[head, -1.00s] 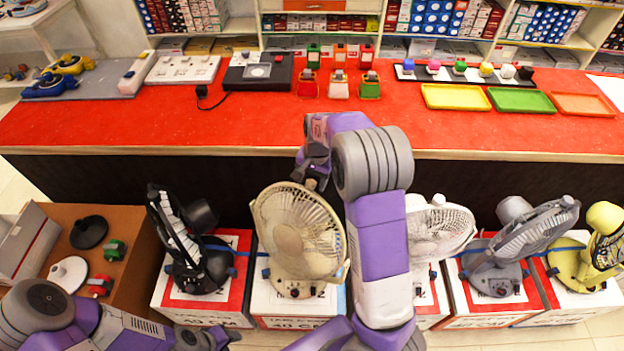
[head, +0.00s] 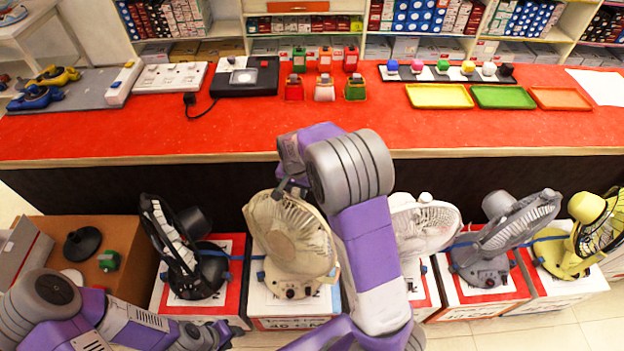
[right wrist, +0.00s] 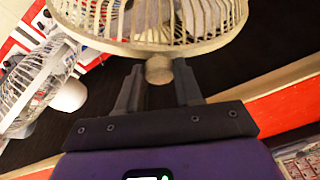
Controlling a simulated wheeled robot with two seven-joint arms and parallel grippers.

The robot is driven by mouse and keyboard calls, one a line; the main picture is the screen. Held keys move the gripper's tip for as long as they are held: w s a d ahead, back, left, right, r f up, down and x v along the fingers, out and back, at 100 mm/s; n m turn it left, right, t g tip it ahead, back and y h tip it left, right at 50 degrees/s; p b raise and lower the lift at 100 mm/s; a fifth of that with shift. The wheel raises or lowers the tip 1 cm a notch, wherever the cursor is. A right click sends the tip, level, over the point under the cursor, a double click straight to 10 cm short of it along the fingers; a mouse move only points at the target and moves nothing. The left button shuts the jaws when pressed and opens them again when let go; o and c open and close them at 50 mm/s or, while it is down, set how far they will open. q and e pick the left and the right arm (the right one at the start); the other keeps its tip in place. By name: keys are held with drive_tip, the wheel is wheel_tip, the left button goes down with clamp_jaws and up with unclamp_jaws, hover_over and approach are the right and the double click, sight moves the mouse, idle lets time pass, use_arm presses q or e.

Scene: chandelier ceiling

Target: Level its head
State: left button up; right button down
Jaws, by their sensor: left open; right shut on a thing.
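A cream fan (head: 290,235) stands on a white and red box in the middle of the row, its round caged head tilted upward. My right gripper (head: 288,188) is at the top rim of this head. In the right wrist view, the gripper (right wrist: 158,85) is shut on a round cream knob (right wrist: 159,70) at the rim of the fan's cage (right wrist: 150,25). My left gripper (head: 205,335) is low at the bottom edge, apart from the fans; its fingers are hard to make out.
A black fan (head: 185,250) stands to the left, and a white fan (head: 425,225), a grey fan (head: 495,245) and a yellow fan (head: 580,240) to the right. Behind them runs a red-topped counter (head: 130,130) with trays and switches. A cardboard box (head: 140,265) is at the left.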

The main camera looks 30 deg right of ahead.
drive_tip(key=shift+h, duration=0.4)
drive_tip(key=s+a+p, duration=0.1)
drive_tip(key=a+p, duration=0.1)
drive_tip(key=a, duration=0.1)
drive_tip(key=s+a+r+p, duration=0.1)
drive_tip(key=a, duration=0.1)
drive_tip(key=shift+s, duration=0.35)
drive_tip(key=shift+s+a, duration=0.1)
drive_tip(key=shift+a, duration=0.05)
drive_tip(key=shift+a+f, duration=0.1)
drive_tip(key=shift+f, duration=0.1)
drive_tip(key=shift+s, duration=0.1)
drive_tip(key=c, duration=1.2)
unclamp_jaws()
drive_tip(key=o, duration=0.5)
drive_tip(key=shift+a, duration=0.15)
drive_tip(key=shift+c, duration=0.2)
drive_tip(key=shift+d, duration=0.2)
